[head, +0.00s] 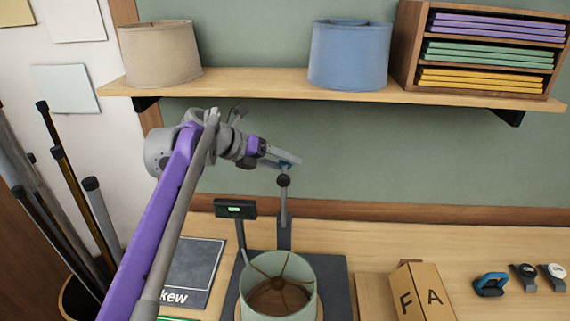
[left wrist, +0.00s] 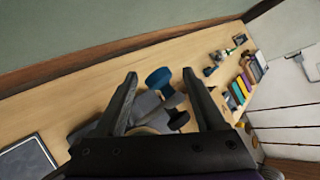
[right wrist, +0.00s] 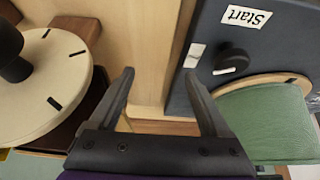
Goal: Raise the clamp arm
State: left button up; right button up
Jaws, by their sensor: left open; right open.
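The clamp stands behind the green lampshade (head: 303,294) on a dark base plate (head: 334,280). Its grey post (head: 285,228) rises to a black ball (head: 284,181). My left gripper (head: 290,162) is just above that ball. In the left wrist view its open fingers stand on either side of a blue knob (left wrist: 158,78), with a black knob (left wrist: 178,119) nearer the palm. I cannot tell whether a finger touches the blue knob. My right gripper (right wrist: 157,75) is open and empty over the bench, between a cream disc (right wrist: 45,88) and the dark plate marked "Start" (right wrist: 215,55).
A small display (head: 236,208) stands left of the clamp. A shelf (head: 250,84) with two lampshades and a paper rack is above. A cardboard box (head: 420,295) stands right of the plate. Rods (head: 95,205) lean at the left.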

pick_arm(q)
jog(key=v, duration=0.9)
jog(key=shift+s+a, duration=0.15)
jog(key=shift+a, duration=0.05)
pick_arm(e)
jog(key=shift+s+f, duration=0.1)
pick_arm(q)
jog(key=shift+r, duration=0.1)
